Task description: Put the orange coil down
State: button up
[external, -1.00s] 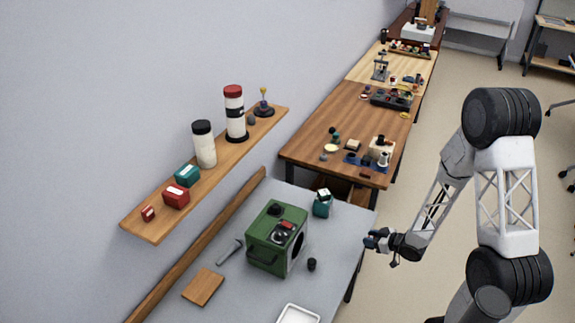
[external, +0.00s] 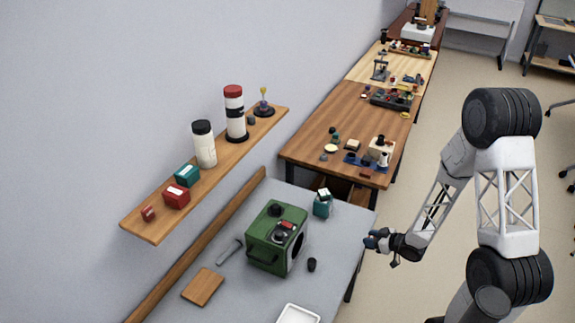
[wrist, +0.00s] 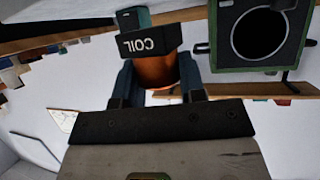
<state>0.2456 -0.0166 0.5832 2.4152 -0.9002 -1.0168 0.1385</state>
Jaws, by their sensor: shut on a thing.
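My gripper (external: 380,241) is at the right edge of the grey table in the external view, raised and off to the side of it. In the wrist view my gripper (wrist: 155,85) has its two dark blue fingers on either side of the orange coil (wrist: 157,72), shut on it. The coil has a black end piece marked COIL, facing the camera. In the external view the coil is too small or too hidden to make out.
A green box (external: 268,250) with a round dark opening stands on the grey table (external: 235,285). A teal container (external: 322,207) stands behind it, a small black knob (external: 311,264) in front. A white tray (external: 298,315) lies at the near edge. A wooden block (external: 203,287) lies left.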

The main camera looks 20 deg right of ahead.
jog(key=w, duration=0.7)
jog(key=w+d+m+h, duration=0.1)
jog(key=w, duration=0.6)
jog(key=w+d+t+h, duration=0.1)
jog(key=w, duration=0.7)
jog(key=shift+w+f, duration=0.1)
jog(key=shift+f, duration=0.05)
jog(key=w+a+r+m+h, duration=0.1)
jog(key=w+a+m, duration=0.1)
jog(key=w, duration=1.6)
jog(key=shift+w+t, duration=0.3)
jog(key=shift+w, duration=0.05)
jog(key=shift+r, duration=0.1)
